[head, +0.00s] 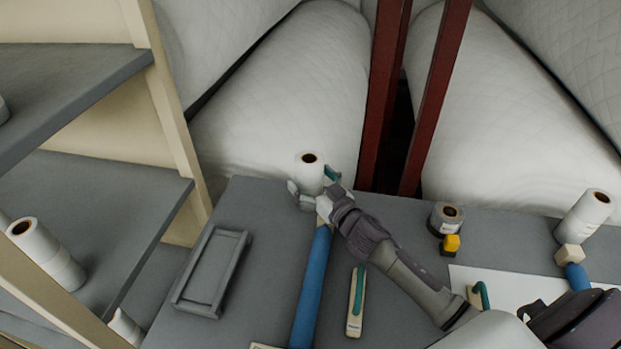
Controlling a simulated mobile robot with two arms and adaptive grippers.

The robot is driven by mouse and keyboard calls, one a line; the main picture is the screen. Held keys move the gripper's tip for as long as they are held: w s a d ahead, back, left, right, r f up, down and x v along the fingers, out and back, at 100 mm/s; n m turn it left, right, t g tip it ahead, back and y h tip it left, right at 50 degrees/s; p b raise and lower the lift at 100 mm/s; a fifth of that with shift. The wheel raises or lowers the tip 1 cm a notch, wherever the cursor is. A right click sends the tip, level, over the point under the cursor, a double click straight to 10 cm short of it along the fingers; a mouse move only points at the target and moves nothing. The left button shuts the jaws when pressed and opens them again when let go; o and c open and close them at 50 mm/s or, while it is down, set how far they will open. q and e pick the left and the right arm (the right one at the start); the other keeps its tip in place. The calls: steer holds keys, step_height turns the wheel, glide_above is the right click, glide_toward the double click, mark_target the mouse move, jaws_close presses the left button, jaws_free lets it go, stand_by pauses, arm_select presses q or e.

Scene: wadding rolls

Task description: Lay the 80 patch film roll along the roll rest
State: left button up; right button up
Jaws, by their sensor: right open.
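A white film roll (309,171) with a brown core stands upright near the back edge of the grey table. My right gripper (308,196) is at this roll, with its open fingers low on either side of it. I cannot tell whether they touch it. Another white roll (584,218) stands upright at the right. No label is readable, so I cannot tell which is the 80 patch roll. A grey tray-like rest with raised edges (212,272), apparently the roll rest, lies empty on the table at the left.
A long blue tool (311,290) and a green-handled tool (356,302) lie in front of the roll. A grey tape roll (446,217) and a yellow item (451,243) are to the right. Shelves (105,225) with rolls stand left; dark red posts (385,95) rise behind.

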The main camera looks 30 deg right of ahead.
steer(key=shift+r, duration=0.15)
steer(key=s, duration=0.3)
steer(key=s+d+b, duration=0.1)
steer(key=s, duration=0.3)
steer(key=s+b, duration=0.1)
steer(key=s, duration=0.2)
steer(key=shift+s+d, duration=0.25)
steer(key=shift+s, duration=0.15)
steer(key=shift+s+d, duration=0.1)
steer(key=shift+s, duration=0.45)
